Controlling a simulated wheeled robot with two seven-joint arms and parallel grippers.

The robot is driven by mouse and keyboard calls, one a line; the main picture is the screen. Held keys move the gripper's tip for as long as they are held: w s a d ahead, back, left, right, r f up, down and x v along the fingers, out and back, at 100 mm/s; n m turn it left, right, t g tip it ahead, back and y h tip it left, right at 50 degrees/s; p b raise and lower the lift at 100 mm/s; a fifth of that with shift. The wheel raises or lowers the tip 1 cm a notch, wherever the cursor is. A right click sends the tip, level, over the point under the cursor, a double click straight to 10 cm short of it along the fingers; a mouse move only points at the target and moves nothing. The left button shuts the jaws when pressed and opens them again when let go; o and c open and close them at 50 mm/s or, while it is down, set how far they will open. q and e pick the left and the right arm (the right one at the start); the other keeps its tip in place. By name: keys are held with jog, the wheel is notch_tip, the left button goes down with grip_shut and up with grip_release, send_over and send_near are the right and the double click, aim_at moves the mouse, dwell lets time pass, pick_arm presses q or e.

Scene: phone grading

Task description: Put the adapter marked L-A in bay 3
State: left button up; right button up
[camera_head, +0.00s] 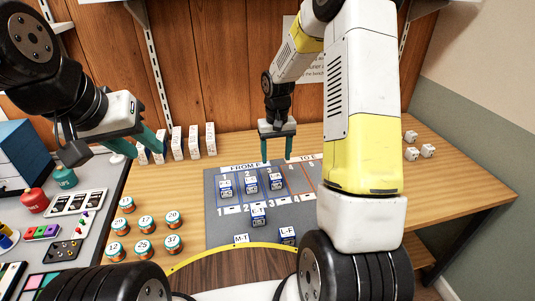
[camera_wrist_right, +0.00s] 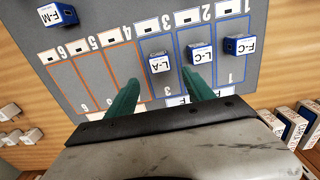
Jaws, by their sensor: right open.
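The adapter marked L-A (camera_wrist_right: 159,62), a small blue block with a white label, stands in blue-outlined bay 3 of the grey mat (camera_wrist_right: 100,15). In the head view it is the rightmost of the row of three (camera_head: 276,182). My right gripper (camera_head: 276,158) is open and empty at the mat's far edge, behind that row. In the right wrist view its green fingertips (camera_wrist_right: 159,77) lie either side of L-A, which shows just past them, apparently untouched. My left gripper (camera_head: 115,152) is open and empty at the left, above the table.
Adapters L-C (camera_wrist_right: 201,54) and F-C (camera_wrist_right: 238,45) stand in bays 2 and 1. The orange bays (camera_wrist_right: 90,80) are empty. More adapters, including M-T (camera_head: 241,239), L-F (camera_head: 287,236) and F-M (camera_wrist_right: 58,16), stand nearer. Numbered round tins (camera_head: 146,222) are left of the mat; white boxes (camera_head: 193,142) stand behind.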

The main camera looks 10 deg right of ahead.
jog(key=s+r+t, duration=0.2)
jog(key=s+r, duration=0.3)
jog(key=r, duration=0.4)
jog(key=s+r+t, duration=0.1)
jog(key=s+r, duration=0.4)
jog(key=r, duration=0.3)
jog(key=s+a+r+t+y, duration=0.1)
jog(key=s+r, duration=0.2)
jog(key=s, duration=0.4)
jog(key=s+a+r+t+y, duration=0.1)
jog(key=s+r+t, duration=0.1)
jog(key=s+r, duration=0.2)
jog(key=s, duration=0.3)
jog(key=shift+s, duration=0.15)
jog(key=shift+a, duration=0.1)
jog(key=shift+c, duration=0.4)
